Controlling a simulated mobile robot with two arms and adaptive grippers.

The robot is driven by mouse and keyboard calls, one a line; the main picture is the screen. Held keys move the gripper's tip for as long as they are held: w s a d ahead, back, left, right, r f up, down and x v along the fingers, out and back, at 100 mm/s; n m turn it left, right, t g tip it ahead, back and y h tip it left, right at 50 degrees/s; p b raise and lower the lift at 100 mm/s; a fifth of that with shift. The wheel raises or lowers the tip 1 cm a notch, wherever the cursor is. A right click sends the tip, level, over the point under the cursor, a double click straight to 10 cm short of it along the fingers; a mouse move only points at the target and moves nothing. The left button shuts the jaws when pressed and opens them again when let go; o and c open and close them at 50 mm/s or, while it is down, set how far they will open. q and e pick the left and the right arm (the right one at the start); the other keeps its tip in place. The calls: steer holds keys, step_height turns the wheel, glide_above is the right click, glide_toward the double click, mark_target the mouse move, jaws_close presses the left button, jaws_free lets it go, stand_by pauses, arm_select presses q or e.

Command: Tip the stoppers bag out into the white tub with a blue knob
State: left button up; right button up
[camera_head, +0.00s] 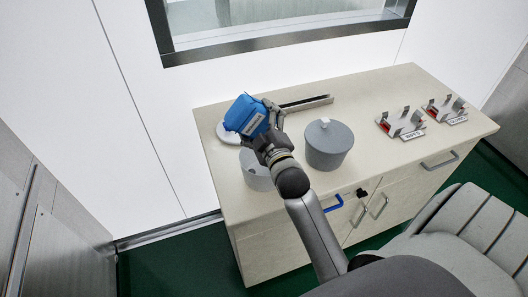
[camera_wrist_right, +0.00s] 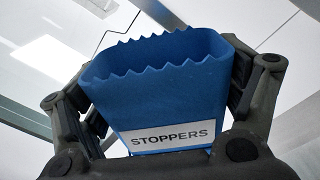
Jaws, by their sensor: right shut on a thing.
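The blue stoppers bag (camera_head: 244,115) is held above the left end of the counter. In the right wrist view the bag (camera_wrist_right: 160,90) has a jagged, open top edge and a white label reading STOPPERS; its contents are not visible. My right gripper (camera_head: 266,122) is shut on the bag, with a finger on each side of it. A light grey-white tub (camera_head: 255,178) stands below, partly hidden by my gripper and wrist. A pale round thing (camera_head: 226,134) lies behind it, partly covered by the bag. I see no blue knob on either. My left gripper is not in view.
A grey lidded pot (camera_head: 329,146) with a pale knob stands right of my arm. A narrow metal rail (camera_head: 306,103) lies behind it. Two small labelled racks (camera_head: 402,123) (camera_head: 446,109) stand at the right.

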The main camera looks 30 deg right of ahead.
mark_target(242, 131)
steer(key=a+f+n+b, duration=0.1)
steer(key=b, duration=0.1)
steer(key=a+f+n+b, duration=0.1)
steer(key=f+n+b, duration=0.1)
steer(key=b, duration=0.1)
steer(key=shift+w+n, duration=0.2)
steer(key=shift+n, duration=0.1)
steer(key=shift+w+r+n, duration=0.15)
steer(key=shift+r+n, duration=0.05)
steer(key=shift+n, duration=0.1)
steer(key=a+n+b, duration=0.1)
steer(key=f+n+b, duration=0.1)
steer(key=n, duration=0.1)
steer(key=shift+a+n, duration=0.3)
steer(key=shift+a, duration=0.1)
steer(key=shift+w+a+r+n, duration=0.15)
steer(key=shift+a+r+n, duration=0.25)
steer(key=shift+r+n, duration=0.45)
steer(key=w+a+f+n+p, duration=0.1)
steer(key=a+f+n+p, duration=0.1)
steer(key=n, duration=0.6)
steer(key=w+a+f+n+p, duration=0.1)
steer(key=a+f+n+p, duration=0.2)
steer(key=a+n, duration=0.4)
steer(key=shift+w+a+f+n+p, duration=0.3)
steer(key=shift+f+n, duration=0.25)
steer(key=shift+n, duration=0.3)
